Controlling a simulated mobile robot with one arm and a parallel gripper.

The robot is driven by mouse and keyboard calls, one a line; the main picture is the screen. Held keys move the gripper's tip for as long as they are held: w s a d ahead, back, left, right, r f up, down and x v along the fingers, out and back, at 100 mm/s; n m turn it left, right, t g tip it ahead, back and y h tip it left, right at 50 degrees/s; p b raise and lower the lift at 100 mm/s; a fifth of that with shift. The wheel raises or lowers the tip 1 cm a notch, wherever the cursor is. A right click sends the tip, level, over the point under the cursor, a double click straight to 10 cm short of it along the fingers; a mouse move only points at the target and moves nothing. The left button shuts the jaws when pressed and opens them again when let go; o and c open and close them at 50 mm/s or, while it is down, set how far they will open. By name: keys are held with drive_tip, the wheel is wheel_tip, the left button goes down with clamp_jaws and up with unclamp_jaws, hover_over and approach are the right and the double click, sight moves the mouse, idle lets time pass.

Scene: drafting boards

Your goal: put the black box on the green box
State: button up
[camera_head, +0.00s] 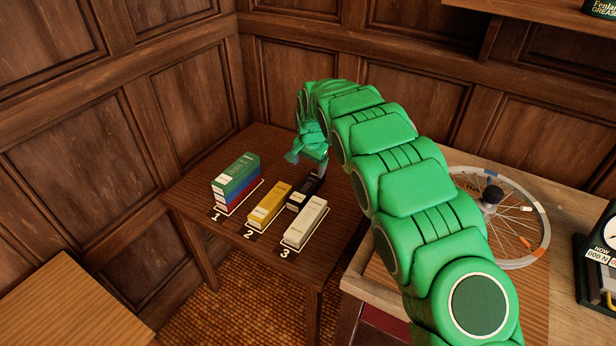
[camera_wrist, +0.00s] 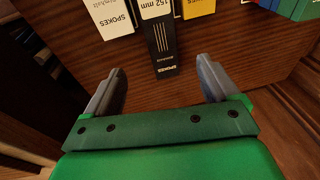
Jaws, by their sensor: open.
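The black box (camera_head: 304,193) lies on the small dark wooden table, behind and between a yellow box and a white box. The green box (camera_head: 236,172) is the top one of a stack, above a blue box (camera_head: 233,189) and a red box, at mark 1. My gripper (camera_head: 314,166) is over the back of the table, close to the black box and partly hiding it. In the wrist view the gripper (camera_wrist: 160,68) is open and empty, with the end of the black box (camera_wrist: 163,48) ahead of and between its fingers. The green box (camera_wrist: 301,10) shows at the top right there.
The yellow box (camera_head: 268,204) lies at mark 2 and the white box (camera_head: 305,222) at mark 3. Wood-panelled walls stand close behind and left of the table. A workbench with a spoked wheel (camera_head: 509,213) is at the right. Bare tabletop lies behind the stack.

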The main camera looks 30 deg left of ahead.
idle(0.4)
drive_tip(key=n+t+h, duration=0.2)
drive_tip(key=n+t, duration=0.4)
drive_tip(key=n, duration=2.1)
approach(306, 187)
drive_tip(key=w+d, duration=0.1)
drive_tip(key=w+d+f, duration=0.1)
drive_tip(key=w, duration=0.1)
drive_tip(key=shift+d+f, duration=0.15)
drive_tip(key=shift+d, duration=0.1)
drive_tip(key=n, duration=0.2)
drive_tip(key=s+a+n, duration=0.1)
drive_tip(key=n, duration=0.1)
drive_tip(key=shift+f+t, duration=0.3)
drive_tip(key=shift+t, duration=0.1)
drive_tip(key=n, duration=0.3)
drive_tip(key=s+a+n, duration=0.1)
drive_tip(key=n, duration=0.1)
drive_tip(key=shift+f+t, duration=0.3)
drive_tip(key=shift+f, duration=0.05)
drive_tip(key=shift+a+x, duration=0.2)
drive_tip(key=shift+x, duration=3.7)
